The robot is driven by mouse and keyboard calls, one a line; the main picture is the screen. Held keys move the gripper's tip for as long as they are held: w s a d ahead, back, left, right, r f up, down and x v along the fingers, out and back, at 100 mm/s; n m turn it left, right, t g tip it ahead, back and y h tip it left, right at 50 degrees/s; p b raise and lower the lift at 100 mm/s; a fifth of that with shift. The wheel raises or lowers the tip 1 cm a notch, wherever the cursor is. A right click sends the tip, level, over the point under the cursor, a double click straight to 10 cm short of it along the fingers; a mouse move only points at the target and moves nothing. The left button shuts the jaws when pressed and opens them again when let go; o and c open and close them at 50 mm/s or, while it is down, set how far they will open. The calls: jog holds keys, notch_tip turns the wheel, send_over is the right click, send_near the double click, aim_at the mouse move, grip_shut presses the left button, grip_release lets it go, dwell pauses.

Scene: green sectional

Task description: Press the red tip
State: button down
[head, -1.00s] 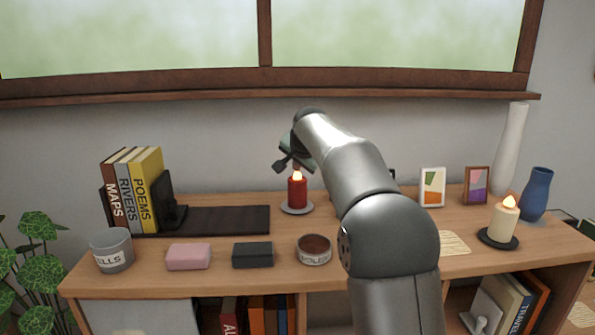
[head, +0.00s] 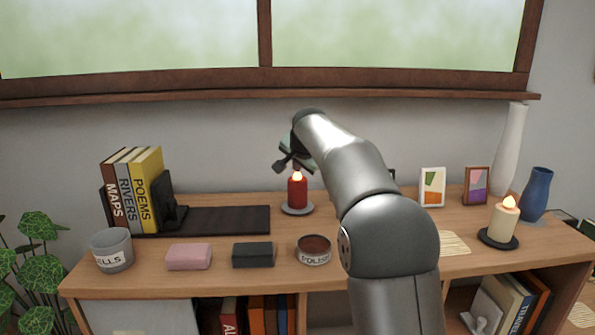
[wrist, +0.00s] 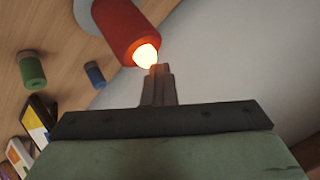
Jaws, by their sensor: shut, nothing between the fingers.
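The red candle (head: 297,191) stands upright on a round grey dish (head: 297,208) on the wooden cabinet top, with a glowing tip (head: 297,175). In the wrist view the red candle (wrist: 126,32) is at the top, and its glowing tip (wrist: 146,56) is right by the ends of my fingers. My gripper (wrist: 157,70) is shut and empty, its fingers together. In the head view my gripper (head: 281,167) is just above and to the left of the flame. I cannot tell whether the fingers touch the tip.
A cream candle (head: 503,223) with a lit tip stands at the right, near a blue vase (head: 536,194). Books (head: 132,190) stand at the left. A polish tin (head: 313,250), dark block (head: 253,255) and pink block (head: 188,257) line the front. The wall is close behind.

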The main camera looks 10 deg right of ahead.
aim_at(298, 180)
jog(key=shift+f, duration=0.25)
jog(key=shift+f+b, duration=0.3)
jog(key=shift+f, duration=0.25)
jog(key=shift+r+p, duration=0.2)
jog(key=shift+p, duration=0.1)
dwell(0.3)
notch_tip(298, 180, up, 7)
jog(key=p, duration=0.5)
jog(key=shift+f, duration=0.15)
dwell(0.4)
